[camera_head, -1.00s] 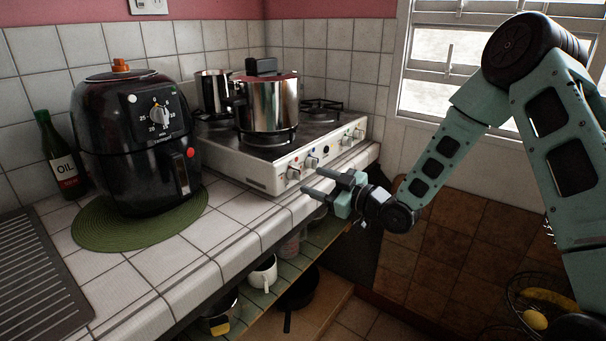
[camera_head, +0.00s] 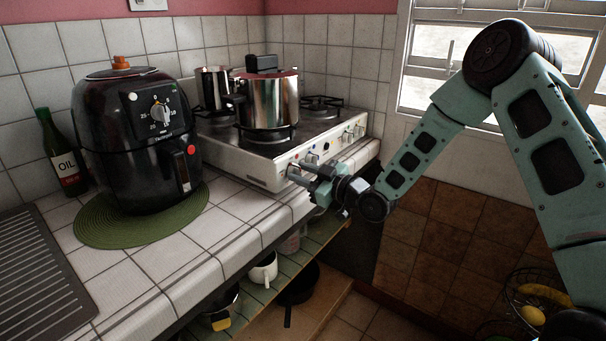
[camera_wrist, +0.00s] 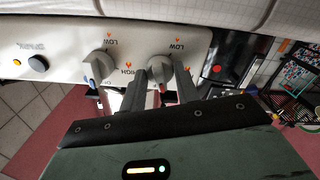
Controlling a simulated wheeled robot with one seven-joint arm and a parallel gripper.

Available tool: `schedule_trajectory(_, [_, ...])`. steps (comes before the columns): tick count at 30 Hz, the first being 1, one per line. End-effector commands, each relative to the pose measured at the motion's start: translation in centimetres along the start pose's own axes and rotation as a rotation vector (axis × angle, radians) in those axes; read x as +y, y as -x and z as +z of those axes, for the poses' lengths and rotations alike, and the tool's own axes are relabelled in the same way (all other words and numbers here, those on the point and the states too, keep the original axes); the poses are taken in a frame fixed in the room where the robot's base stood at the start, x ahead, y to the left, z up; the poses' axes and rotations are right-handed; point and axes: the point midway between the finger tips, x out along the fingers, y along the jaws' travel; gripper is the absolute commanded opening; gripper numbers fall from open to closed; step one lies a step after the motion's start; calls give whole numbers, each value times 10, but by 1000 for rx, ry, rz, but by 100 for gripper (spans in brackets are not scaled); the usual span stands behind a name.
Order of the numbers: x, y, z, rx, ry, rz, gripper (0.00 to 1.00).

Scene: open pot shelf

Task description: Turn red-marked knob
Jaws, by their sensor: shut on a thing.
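The red-marked knob (camera_wrist: 159,68) is grey and sits on the white front panel of the stove, beside a LOW label. In the wrist view its red mark shows near its lower edge. My gripper (camera_wrist: 163,73) has one finger on each side of this knob and is shut on it. In the head view my gripper (camera_head: 294,174) is at the left end of the stove's front panel and hides most of the knob there.
A blue-marked knob (camera_wrist: 101,67) is close beside on the panel. A steel pot (camera_head: 268,104) stands on the stove (camera_head: 240,163). A black air fryer (camera_head: 130,140) is on a green mat at left. Shelves with a white mug (camera_head: 263,271) lie below the counter.

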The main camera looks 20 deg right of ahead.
Motion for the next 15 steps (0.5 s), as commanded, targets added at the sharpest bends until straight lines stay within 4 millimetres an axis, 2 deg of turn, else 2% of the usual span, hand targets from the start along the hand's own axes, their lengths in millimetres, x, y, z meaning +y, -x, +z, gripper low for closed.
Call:
schedule_trajectory(8, [-2, 0, 2, 1, 56, -2, 9])
schedule_trajectory(15, [-3, 0, 6, 2, 214, -1, 9])
